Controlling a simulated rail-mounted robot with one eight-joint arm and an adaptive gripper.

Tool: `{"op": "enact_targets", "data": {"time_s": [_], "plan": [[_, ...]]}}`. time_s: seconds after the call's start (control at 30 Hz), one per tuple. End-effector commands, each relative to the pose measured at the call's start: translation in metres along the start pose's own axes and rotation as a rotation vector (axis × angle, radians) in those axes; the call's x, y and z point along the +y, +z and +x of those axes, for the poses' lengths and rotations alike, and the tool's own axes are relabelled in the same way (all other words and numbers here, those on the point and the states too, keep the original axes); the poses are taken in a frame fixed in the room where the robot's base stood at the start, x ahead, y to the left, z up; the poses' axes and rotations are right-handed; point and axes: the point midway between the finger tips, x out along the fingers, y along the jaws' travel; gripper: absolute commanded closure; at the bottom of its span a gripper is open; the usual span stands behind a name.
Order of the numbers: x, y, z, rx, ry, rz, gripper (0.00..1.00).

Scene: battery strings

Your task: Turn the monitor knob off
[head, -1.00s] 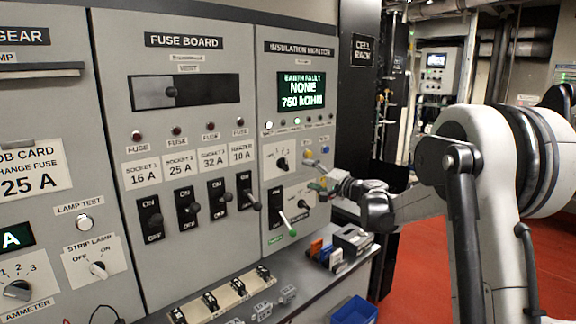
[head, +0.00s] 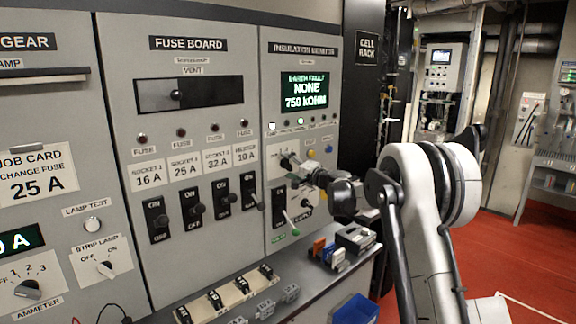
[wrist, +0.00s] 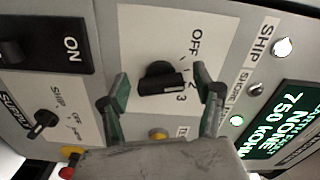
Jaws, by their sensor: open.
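The monitor knob is a black rotary knob (wrist: 158,70) on a white plate marked OFF, 2 and 3. It shows mid-picture in the wrist view, its bar lying roughly across the picture toward the 2 and 3 side; I cannot tell the exact setting. My gripper (wrist: 162,84) is open, its two green-tipped fingers apart on either side of the knob, with visible space at both sides. In the head view my gripper (head: 296,169) is close in front of the insulation monitor panel (head: 350,62) and partly covers the knob.
The supply knob (wrist: 42,122) and an ON switch (wrist: 68,45) are beside the plate. A yellow button (wrist: 157,134) is close to my gripper. The green display (head: 303,91) reads NONE, 750 kOHM. A shelf with several small blocks (head: 355,238) stands below.

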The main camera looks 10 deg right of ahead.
Motion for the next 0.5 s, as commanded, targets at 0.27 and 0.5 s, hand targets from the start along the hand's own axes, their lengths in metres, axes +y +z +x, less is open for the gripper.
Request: {"op": "enact_targets", "data": {"time_s": [0.27,0.5], "plan": [[0.0000,0.0002,0.0051,0.000,0.000,0.000,0.36],[0.0000,0.0001,0.0048,0.000,0.000,0.000,0.54]]}}
